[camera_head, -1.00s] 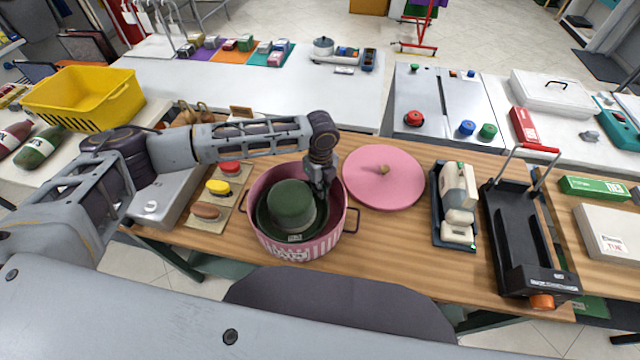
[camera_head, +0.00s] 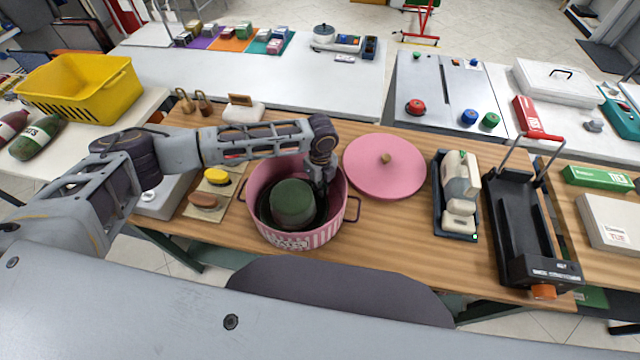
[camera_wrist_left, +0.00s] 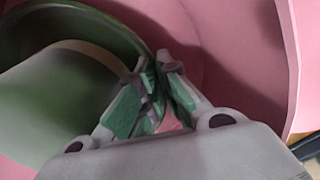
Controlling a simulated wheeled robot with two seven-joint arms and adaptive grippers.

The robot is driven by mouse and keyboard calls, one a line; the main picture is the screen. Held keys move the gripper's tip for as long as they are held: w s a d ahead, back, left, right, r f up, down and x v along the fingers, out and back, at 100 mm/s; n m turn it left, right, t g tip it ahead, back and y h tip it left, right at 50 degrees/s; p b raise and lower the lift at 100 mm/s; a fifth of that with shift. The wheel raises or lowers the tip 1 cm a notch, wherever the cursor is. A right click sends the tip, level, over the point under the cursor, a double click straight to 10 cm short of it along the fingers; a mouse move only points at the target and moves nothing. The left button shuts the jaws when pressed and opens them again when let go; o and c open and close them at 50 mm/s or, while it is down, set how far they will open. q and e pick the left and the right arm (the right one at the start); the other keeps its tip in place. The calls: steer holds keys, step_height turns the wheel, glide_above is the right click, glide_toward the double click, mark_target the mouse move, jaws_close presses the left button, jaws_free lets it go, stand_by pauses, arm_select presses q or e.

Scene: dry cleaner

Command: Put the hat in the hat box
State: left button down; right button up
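The dark green hat (camera_head: 294,203) sits crown up inside the pink hat box (camera_head: 313,237), which has a striped, lettered front. Its brim is low in the box and partly in shadow. The round pink lid (camera_head: 385,180) lies on the table to the right of the box. My left gripper (camera_head: 322,186) reaches down inside the box's right side. In the left wrist view, its fingertips (camera_wrist_left: 164,66) are nearly together at the edge of the hat's brim (camera_wrist_left: 122,28) and appear to pinch it. The contact is partly hidden by the fingers. My right gripper is out of view.
A yellow brush (camera_head: 215,176) and a brown brush (camera_head: 203,201) lie left of the box. A cream device on a dark tray (camera_head: 442,222) and a black metal frame (camera_head: 516,235) stand right of the lid. Bare wood lies in front of the lid.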

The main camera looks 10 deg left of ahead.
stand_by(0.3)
arm_select(q)
steer(key=c, duration=1.6)
jaws_free()
steer(key=shift+o, duration=0.2)
steer(key=shift+r, duration=0.1)
step_height(320, 180, up, 12)
steer(key=shift+d+f, duration=0.1)
steer(key=shift+f, duration=0.15)
